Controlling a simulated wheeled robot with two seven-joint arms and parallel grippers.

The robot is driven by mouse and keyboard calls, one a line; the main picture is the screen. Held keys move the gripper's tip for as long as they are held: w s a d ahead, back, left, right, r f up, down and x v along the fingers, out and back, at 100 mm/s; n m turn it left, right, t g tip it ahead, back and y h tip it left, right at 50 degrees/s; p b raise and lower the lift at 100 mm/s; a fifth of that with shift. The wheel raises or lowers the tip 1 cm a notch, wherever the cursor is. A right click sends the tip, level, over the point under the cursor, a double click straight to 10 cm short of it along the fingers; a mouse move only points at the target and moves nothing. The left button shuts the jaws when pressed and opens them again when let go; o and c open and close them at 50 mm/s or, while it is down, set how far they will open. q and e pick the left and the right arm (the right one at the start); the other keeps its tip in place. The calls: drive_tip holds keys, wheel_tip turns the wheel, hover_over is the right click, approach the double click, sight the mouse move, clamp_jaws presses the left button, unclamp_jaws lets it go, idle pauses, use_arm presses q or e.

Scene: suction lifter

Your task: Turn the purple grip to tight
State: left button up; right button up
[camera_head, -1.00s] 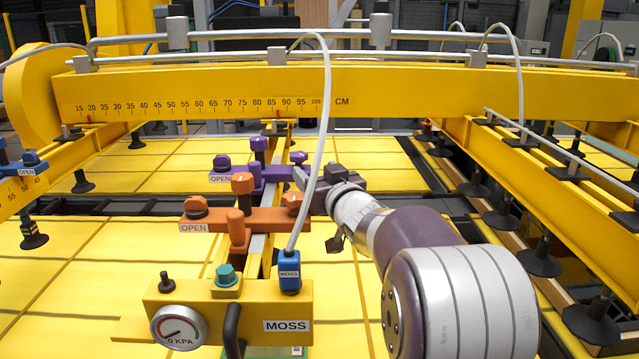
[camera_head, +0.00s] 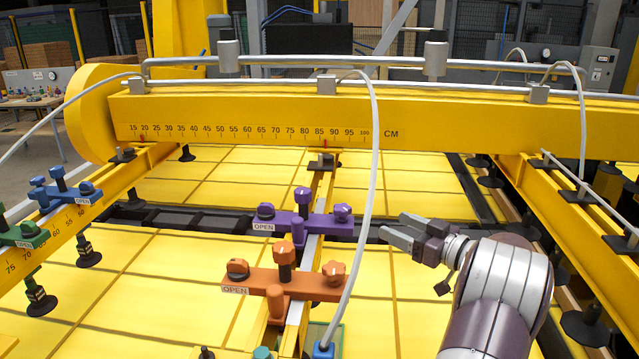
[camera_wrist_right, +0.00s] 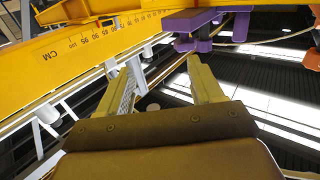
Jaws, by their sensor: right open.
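The purple clamp bar (camera_head: 300,226) sits across the middle rail, with a dark-topped knob (camera_head: 265,212) above an OPEN label at its left. A taller purple knob (camera_head: 303,196) stands in the middle, and a lobed purple grip (camera_head: 342,212) sits at its right end. My right gripper (camera_head: 392,228) is to the right of that end, apart from it and pointing left. In the right wrist view, my fingers (camera_wrist_right: 165,64) are spread with nothing between them, and purple parts (camera_wrist_right: 198,24) show beyond them. My left gripper is not in view.
An orange clamp bar (camera_head: 262,279) with similar knobs stands nearer on the same rail. A grey hose (camera_head: 375,180) hangs between the purple bar and my right gripper. A yellow beam (camera_head: 440,122) with a centimetre scale crosses behind. Blue (camera_head: 62,196) and green clamps are at left.

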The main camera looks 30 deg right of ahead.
sight(347, 207)
drive_tip(key=w+a+r+y+p, duration=0.2)
drive_tip(key=w+a+r+p, duration=0.1)
drive_tip(key=a, duration=0.3)
drive_tip(key=shift+n+h, duration=0.3)
drive_tip(key=w+p, duration=0.1)
drive_tip(key=w, duration=0.1)
drive_tip(key=w+f+p, duration=0.1)
drive_tip(key=w, duration=0.2)
drive_tip(key=w+p, duration=0.1)
drive_tip(key=w, duration=0.2)
drive_tip(key=shift+f, duration=0.35)
drive_tip(key=shift+w+a, duration=0.15)
drive_tip(key=shift+a, duration=0.1)
drive_tip(key=shift+s+a+r, duration=0.15)
drive_tip(key=shift+s+a, duration=0.05)
drive_tip(key=shift+a, duration=0.1)
drive_tip(key=shift+d, duration=0.2)
drive_tip(key=c, duration=0.9)
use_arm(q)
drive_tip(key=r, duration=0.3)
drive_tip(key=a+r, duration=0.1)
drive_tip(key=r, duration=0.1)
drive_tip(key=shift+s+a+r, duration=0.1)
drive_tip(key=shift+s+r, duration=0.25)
use_arm(e)
drive_tip(key=shift+c, duration=0.3)
